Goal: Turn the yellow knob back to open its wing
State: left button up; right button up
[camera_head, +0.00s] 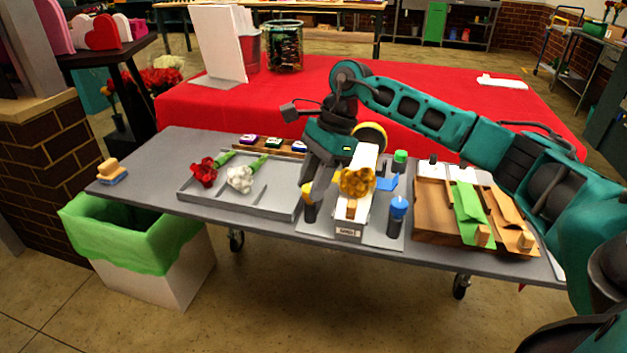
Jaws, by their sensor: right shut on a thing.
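My right gripper (311,192) reaches in from the right over the table and points down at the front left of a white stand (349,231). It is shut on the yellow knob (307,188), which tops a dark post and is partly covered by the fingers. A bunch of yellow flowers (357,182) lies on the stand. A blue flap, seemingly a wing (387,183), shows at the stand's right side. The yellow knob's own wing cannot be made out behind the gripper. My left gripper is not in view.
A blue knob (398,204) and a green knob (400,156) stand right of the stand. A grey tray (235,207) with red and white flowers lies left. A wooden tray (430,210) with green and brown wraps lies right. A green-lined bin (120,235) stands below the table's left end.

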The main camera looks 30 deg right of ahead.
jog(key=o, duration=1)
jog(key=shift+o, duration=0.2)
pick_arm(q)
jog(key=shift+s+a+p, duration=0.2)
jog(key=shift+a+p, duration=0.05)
jog(key=shift+p, duration=0.2)
pick_arm(e)
jog(key=v, duration=1.3)
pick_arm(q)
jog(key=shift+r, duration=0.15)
